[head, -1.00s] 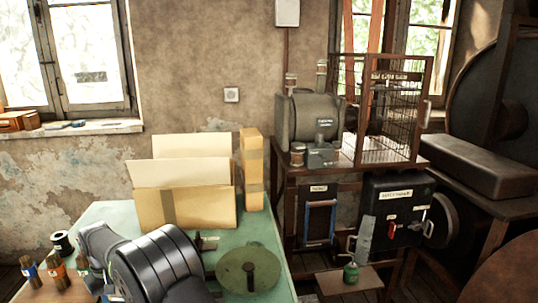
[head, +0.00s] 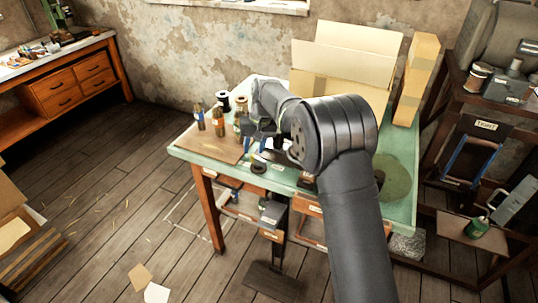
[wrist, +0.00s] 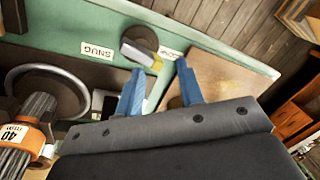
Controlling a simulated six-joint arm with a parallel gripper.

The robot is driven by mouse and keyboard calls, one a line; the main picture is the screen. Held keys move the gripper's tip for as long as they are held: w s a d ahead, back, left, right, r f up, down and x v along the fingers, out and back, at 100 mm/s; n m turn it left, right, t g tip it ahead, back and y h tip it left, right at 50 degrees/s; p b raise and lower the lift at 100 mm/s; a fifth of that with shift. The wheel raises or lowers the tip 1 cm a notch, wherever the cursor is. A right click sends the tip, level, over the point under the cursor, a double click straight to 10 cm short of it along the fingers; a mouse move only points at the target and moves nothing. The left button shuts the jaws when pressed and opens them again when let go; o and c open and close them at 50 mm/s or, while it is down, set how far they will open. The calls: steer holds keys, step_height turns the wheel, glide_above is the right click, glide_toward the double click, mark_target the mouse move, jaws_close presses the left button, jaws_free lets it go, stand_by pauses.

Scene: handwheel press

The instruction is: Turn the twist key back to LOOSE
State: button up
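In the wrist view the twist key (wrist: 139,43) is a dark round knob with a grey bar across it and a yellow end pointing lower right. A SNUG label (wrist: 97,50) lies left of it. Another label (wrist: 172,53) lies right of it, its text too small and partly covered to read. My gripper (wrist: 161,82) has two blue fingers, apart, with nothing between them. The fingertips are just below the key in the picture, not around it. In the head view my gripper (head: 257,143) is over the green table's front part, close to a small dark knob (head: 258,168).
The green table (head: 220,158) carries a brown board (head: 213,144), small bottles (head: 218,122), spools (head: 224,103) and an open carton (head: 340,65).

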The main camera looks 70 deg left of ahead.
mark_target(260, 158)
steer(key=w+d+m+g, duration=0.1)
steer(key=d+m+g, duration=0.1)
steer(key=m, duration=0.1)
steer(key=w+d+m+g+y, duration=0.1)
steer(key=d+m+g, duration=0.1)
steer(key=m, duration=0.2)
steer(key=w+d+f+m+g+y, duration=0.1)
steer(key=d+m, duration=0.2)
steer(key=shift+w+m+g, duration=0.3)
steer(key=shift+g, duration=0.1)
steer(key=w+d+m+y, duration=0.1)
steer(key=m, duration=0.1)
steer(key=w+d+m+g+y, duration=0.1)
steer(key=m, duration=0.1)
steer(key=r+m, duration=0.1)
steer(key=m, duration=0.1)
steer(key=shift+w+d+m+y, duration=0.3)
steer(key=shift+w+d+y, duration=0.1)
steer(key=w+d+m+y, duration=0.1)
steer(key=m, duration=0.2)
steer(key=w+d+r+m+y, duration=0.1)
steer(key=w+m+y, duration=0.1)
steer(key=m, duration=0.1)
steer(key=w+d+m+y, duration=0.1)
steer(key=w+m, duration=0.1)
steer(key=m, duration=0.1)
steer(key=shift+r+y, duration=0.15)
steer(key=shift+y, duration=0.15)
steer(key=x, duration=1.7)
steer(key=shift+a, duration=0.1)
